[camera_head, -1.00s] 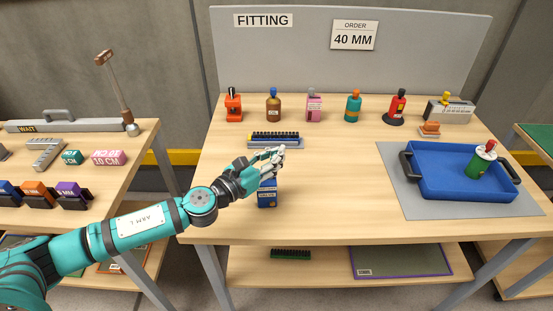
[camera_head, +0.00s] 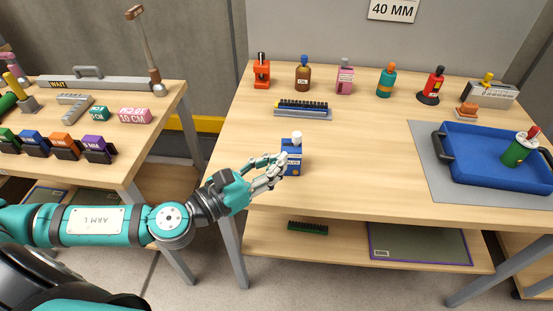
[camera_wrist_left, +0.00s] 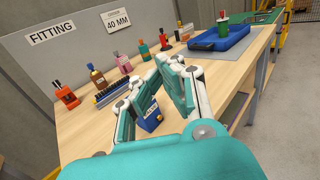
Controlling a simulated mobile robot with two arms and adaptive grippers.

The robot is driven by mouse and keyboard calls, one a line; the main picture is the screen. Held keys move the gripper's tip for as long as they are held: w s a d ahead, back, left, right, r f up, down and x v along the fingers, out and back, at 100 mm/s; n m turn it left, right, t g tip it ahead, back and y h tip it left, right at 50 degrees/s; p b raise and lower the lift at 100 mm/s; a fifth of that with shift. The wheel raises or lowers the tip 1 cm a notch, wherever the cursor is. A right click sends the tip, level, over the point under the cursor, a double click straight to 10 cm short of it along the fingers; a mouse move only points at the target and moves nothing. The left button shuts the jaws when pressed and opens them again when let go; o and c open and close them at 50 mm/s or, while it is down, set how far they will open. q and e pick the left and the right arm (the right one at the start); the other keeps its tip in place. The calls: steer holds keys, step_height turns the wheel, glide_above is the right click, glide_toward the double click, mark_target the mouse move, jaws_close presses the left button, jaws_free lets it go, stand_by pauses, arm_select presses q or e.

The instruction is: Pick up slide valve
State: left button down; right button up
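The slide valve appears to be the small blue block (camera_head: 293,160) with a white knob on top and a white label, upright near the front edge of the fitting table. My left gripper (camera_head: 272,172) is low at its left side, with its fingers spread and their tips close to the block. In the left wrist view the blue block (camera_wrist_left: 152,121) shows between the two parted fingers (camera_wrist_left: 168,80), partly hidden by them. I cannot tell whether a finger touches it. My right gripper is not in view.
A blue tray (camera_head: 462,182) on a grey mat holds a green canister (camera_head: 519,150) at the right. A black-topped strip (camera_head: 303,109) lies behind the block, and several bottles line the back. A side table (camera_head: 160,150) stands left. The table's middle is clear.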

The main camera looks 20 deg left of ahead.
arm_select(q)
steer(key=c, duration=2)
jaws_free()
steer(key=o, duration=1.6)
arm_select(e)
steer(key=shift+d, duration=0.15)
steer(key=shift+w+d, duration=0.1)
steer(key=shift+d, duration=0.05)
arm_select(q)
steer(key=shift+w, duration=0.1)
